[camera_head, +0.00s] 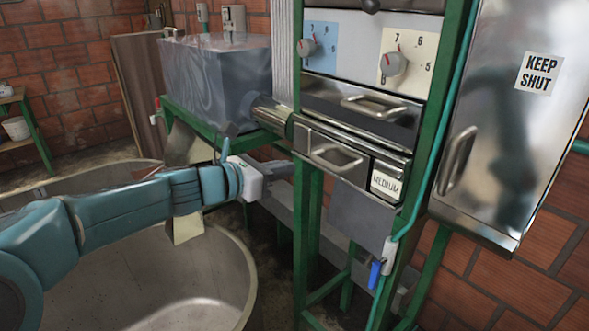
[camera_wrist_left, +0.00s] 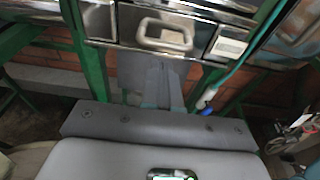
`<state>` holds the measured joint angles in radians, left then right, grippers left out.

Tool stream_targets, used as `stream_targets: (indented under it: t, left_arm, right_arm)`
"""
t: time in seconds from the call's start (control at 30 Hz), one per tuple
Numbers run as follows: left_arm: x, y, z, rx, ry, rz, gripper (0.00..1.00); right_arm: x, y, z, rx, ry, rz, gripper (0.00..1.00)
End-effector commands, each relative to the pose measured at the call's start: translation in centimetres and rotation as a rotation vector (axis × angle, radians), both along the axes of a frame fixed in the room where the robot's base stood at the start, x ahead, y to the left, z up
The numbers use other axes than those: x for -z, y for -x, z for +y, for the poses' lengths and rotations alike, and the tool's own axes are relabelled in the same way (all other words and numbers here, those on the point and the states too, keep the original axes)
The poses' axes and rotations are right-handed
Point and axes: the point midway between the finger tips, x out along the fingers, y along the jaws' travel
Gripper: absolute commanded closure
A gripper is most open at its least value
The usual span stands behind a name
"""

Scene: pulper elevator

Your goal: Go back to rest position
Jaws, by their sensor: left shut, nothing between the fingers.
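My left gripper (camera_head: 284,169) reaches in from the left in the head view, in front of the green-framed machine. It is shut and empty, its fingers pointing at the area below the lower drawer (camera_head: 335,156), which has a metal handle and a "MEDIUM" label. In the left wrist view the shut fingers (camera_wrist_left: 160,72) show below the same drawer's handle (camera_wrist_left: 165,35). I cannot tell whether they touch the grey plate (camera_head: 358,215) under the drawer. My right gripper is not in view.
A large round tub (camera_head: 225,290) stands below my left arm. A grey metal tank (camera_head: 215,80) sits on a green frame behind. A metal cabinet (camera_head: 500,120) marked "KEEP SHUT" is at right. Dials (camera_head: 393,64) are above the drawers. A blue-handled valve (camera_head: 375,273) hangs below.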

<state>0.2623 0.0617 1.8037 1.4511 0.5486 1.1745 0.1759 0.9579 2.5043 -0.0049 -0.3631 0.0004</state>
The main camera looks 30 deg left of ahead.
Motion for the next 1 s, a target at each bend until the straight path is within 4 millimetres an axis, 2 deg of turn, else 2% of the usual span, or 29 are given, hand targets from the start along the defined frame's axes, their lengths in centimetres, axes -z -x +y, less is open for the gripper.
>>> stream_targets:
  t: [0.1, 0.3, 0.5, 0.67, 0.77, 0.87, 1.0]
  left_arm:
    - [-0.5, 2.0, 1.0, -0.003, -0.002, -0.002, 1.00]
    - [-1.0, 4.7, 2.0, -0.001, -0.001, 0.000, 1.00]
    - [-1.2, 5.6, 2.4, 0.000, 0.000, 0.001, 1.00]
    - [-0.7, 5.3, 1.8, 0.016, 0.006, 0.010, 1.00]
    - [2.6, 3.8, 0.2, 0.061, 0.034, 0.076, 1.00]
    - [8.9, 2.7, -3.0, 0.142, 0.066, 0.204, 1.00]
    - [19.8, 3.9, -7.8, 0.282, 0.006, 0.424, 1.00]
  right_arm:
    - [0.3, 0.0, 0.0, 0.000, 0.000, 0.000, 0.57]
    - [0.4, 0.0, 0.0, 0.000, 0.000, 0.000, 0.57]
    - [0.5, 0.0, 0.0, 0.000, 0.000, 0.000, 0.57]
    - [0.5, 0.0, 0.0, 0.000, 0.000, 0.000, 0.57]
    - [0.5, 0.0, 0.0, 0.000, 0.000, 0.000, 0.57]
    - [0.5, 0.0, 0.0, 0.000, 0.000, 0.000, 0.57]
    - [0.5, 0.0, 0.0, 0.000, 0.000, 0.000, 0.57]
